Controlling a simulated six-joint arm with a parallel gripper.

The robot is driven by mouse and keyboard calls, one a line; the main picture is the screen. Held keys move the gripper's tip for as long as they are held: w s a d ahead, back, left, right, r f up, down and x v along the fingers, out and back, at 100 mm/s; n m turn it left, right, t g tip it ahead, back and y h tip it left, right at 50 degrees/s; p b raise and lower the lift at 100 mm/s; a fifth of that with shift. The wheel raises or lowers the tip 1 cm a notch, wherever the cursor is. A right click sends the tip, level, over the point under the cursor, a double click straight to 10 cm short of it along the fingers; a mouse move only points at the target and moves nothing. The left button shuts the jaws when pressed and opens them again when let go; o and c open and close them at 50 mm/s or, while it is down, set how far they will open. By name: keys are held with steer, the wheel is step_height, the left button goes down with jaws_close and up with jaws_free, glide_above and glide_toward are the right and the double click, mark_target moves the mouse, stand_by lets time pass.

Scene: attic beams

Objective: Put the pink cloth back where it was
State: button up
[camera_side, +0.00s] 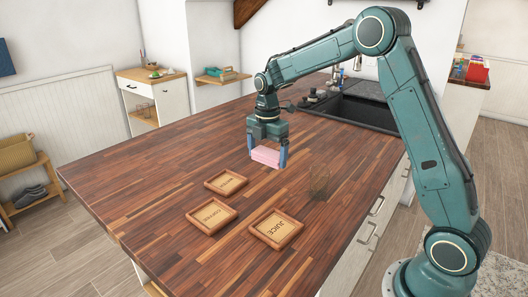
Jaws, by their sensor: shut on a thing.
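The pink cloth (265,157) is a small folded block. My gripper (267,154) points down and is shut on it, with a blue finger at each side. The cloth appears to be held above the wooden counter (130,187), behind the coasters; the exact height is hard to tell. No mark of the cloth's earlier place can be made out.
Three square wooden coasters lie in front: one at the back (226,182), one labelled COFFEE (211,215), one labelled JUICE (276,229). A clear glass (319,182) stands right of the cloth. A dark sink (358,108) lies behind. The counter's left side is clear.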

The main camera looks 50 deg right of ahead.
mark_target(267, 182)
steer(key=shift+f, duration=3.2)
steer(key=shift+f, duration=0.15)
steer(key=o, duration=0.7)
step_height(267, 182, up, 12)
steer(key=shift+r, duration=0.15)
